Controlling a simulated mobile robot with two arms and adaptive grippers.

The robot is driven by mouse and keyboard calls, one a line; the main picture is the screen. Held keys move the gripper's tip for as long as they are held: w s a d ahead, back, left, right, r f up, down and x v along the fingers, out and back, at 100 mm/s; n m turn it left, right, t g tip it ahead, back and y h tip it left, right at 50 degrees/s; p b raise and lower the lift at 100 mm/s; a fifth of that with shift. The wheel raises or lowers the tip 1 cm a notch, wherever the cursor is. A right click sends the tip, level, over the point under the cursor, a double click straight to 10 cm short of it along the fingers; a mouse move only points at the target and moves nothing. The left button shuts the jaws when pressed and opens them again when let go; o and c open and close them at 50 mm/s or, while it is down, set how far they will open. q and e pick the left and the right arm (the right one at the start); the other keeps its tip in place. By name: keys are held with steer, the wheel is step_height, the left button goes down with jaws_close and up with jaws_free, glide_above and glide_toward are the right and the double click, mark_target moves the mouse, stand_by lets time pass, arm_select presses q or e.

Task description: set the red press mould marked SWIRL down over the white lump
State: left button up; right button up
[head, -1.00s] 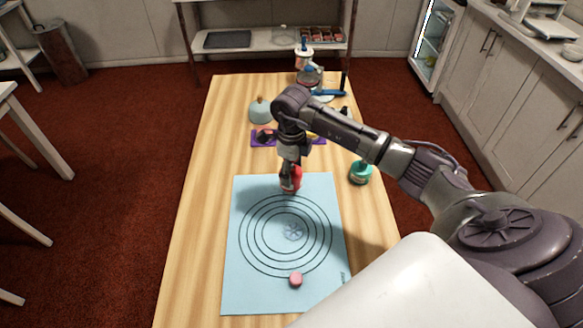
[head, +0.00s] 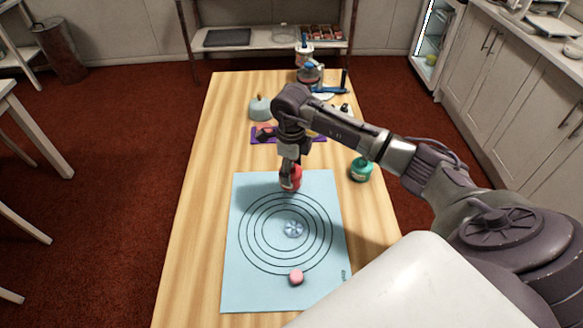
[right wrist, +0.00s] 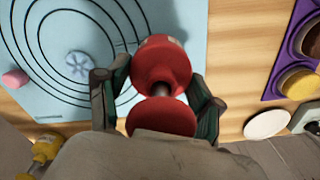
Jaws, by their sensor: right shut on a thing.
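The red press mould (head: 293,182) is held in my right gripper (head: 290,172), above the far edge of the blue mat (head: 240,295). In the right wrist view the mould (right wrist: 162,65) sits between the two fingers (right wrist: 158,100); I cannot read its marking. A whitish lump with a spoked pattern (head: 293,229) lies at the centre of the mat's rings, nearer than the mould and apart from it. It also shows in the right wrist view (right wrist: 78,65). My left gripper is in no view.
A pink lump (head: 296,277) lies on the near part of the mat. A teal item (head: 361,170) stands right of the mat. A purple tray (head: 262,139) is behind the mould. A pale blue dome (head: 260,108) and other items stand farther back. The table's left strip is clear.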

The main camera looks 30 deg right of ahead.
mark_target(292, 176)
steer(key=shift+f+b, duration=1.2)
steer(key=shift+f, duration=0.4)
steer(key=o, duration=1.4)
steer(key=shift+r, duration=0.1)
steer(key=shift+c, duration=0.2)
steer(key=shift+o, duration=0.5)
steer(key=shift+r+p, duration=2.35)
steer(key=shift+r, duration=1.15)
